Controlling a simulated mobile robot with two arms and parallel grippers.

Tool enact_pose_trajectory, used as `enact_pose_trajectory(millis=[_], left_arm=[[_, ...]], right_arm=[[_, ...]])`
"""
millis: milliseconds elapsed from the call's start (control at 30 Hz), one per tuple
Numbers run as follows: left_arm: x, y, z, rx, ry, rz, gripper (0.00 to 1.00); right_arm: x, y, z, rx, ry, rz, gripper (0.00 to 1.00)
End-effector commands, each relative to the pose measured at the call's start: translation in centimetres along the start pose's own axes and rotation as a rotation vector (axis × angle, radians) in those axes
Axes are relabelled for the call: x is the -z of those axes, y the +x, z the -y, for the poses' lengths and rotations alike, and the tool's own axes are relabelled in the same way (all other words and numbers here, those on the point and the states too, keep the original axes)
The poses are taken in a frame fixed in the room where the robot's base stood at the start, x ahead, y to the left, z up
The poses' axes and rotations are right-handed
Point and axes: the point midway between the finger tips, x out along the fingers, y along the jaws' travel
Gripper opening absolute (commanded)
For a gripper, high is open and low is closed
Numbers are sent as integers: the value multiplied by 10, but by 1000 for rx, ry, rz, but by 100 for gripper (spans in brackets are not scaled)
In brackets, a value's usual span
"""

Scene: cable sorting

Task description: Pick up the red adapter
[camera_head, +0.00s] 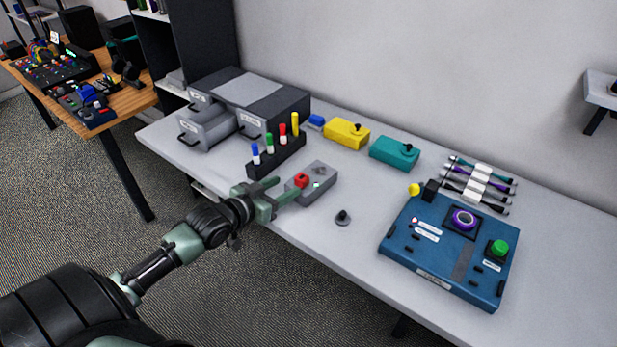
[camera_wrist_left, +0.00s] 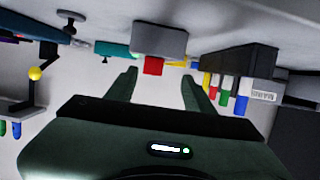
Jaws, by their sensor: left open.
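The red adapter (camera_head: 301,180) is a small red block at the near left end of a grey box (camera_head: 318,178) on the table. In the left wrist view the red adapter (camera_wrist_left: 153,66) shows ahead of the fingertips, in the gap between them, against the grey box (camera_wrist_left: 160,38). My left gripper (camera_head: 284,189) is open and empty, at the table's front edge with its fingers pointing at the red adapter. Its two fingers (camera_wrist_left: 160,76) also show in the left wrist view, apart from the adapter. My right gripper is not in view.
A black rack (camera_head: 277,156) with coloured pegs stands just behind the left gripper. Grey drawers (camera_head: 207,128) are at the back left. Yellow (camera_head: 346,134) and teal (camera_head: 394,153) boxes stand behind. A small black knob (camera_head: 343,217) and blue panel (camera_head: 440,262) lie right.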

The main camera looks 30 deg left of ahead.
Motion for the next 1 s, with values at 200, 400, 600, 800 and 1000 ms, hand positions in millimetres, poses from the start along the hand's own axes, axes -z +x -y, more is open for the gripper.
enact_pose_trajectory(millis=[200, 400, 600, 800, 1000], left_arm=[[3, 18, -2, 0, -1, -1, 53], [14, 45, -9, 0, -2, -3, 53], [9, 64, -8, 1, 1, 0, 53], [8, 65, -8, 0, 2, 0, 53], [8, 65, -8, 0, 1, 1, 5]], right_arm=[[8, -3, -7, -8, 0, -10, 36], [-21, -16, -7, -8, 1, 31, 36], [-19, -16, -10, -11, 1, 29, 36], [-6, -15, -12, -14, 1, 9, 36], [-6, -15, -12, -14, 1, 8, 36]])
